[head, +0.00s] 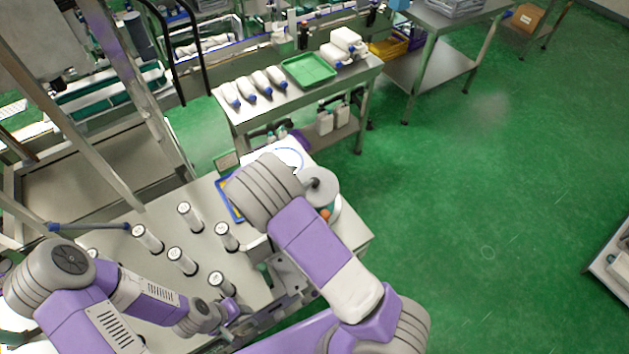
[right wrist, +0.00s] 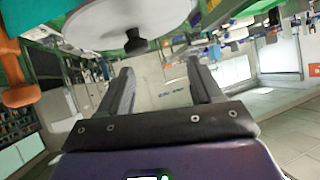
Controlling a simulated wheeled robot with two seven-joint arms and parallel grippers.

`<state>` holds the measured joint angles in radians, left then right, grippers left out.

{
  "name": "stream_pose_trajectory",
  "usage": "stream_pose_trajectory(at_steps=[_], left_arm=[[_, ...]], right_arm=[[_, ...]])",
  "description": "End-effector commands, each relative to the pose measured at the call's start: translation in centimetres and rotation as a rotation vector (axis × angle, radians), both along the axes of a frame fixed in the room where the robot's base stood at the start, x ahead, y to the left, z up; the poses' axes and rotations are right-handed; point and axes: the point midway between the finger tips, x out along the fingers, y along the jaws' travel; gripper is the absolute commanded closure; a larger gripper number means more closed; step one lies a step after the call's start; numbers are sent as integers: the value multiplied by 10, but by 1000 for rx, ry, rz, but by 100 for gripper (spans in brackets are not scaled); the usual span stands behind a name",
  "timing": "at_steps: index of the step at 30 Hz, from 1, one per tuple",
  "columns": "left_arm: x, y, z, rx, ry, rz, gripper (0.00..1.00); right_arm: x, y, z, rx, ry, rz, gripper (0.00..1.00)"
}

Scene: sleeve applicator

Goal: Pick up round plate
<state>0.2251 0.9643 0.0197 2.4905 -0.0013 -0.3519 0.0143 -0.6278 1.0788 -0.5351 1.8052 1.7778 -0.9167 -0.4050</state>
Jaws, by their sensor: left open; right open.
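The round plate (head: 326,183) is a pale grey disc with a dark knob, near the right side of the work table, partly covered by my right arm. In the right wrist view the plate (right wrist: 105,22) fills the upper left, its dark knob standing out from its face. My right gripper (right wrist: 160,68) is open and empty, with the plate and knob apparently beyond its fingertips; whether they touch is unclear. In the head view my right arm hides it. My left gripper (head: 229,309) is low over the table beside a white cylinder, its fingers hard to make out.
Several white cylinders with dark ends (head: 182,260) stand on the work table (head: 205,235). A bench behind holds a green tray (head: 309,69) and white bottles (head: 253,88). An orange object (right wrist: 20,90) is left of the plate.

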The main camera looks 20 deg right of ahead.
Motion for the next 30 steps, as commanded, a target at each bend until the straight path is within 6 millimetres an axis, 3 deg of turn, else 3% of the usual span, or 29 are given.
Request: stream_pose_trajectory(at_steps=[3,8,24,30], left_arm=[[0,0,0,0,0,0,57],[0,0,1,0,0,0,57],[0,0,9,0,0,0,57],[0,0,9,0,0,0,57]], right_arm=[[-30,23,-11,-111,39,12,35],[-46,29,-15,-178,53,11,35],[-20,-24,-42,-182,52,10,35],[-17,-29,-45,-180,52,13,35]])
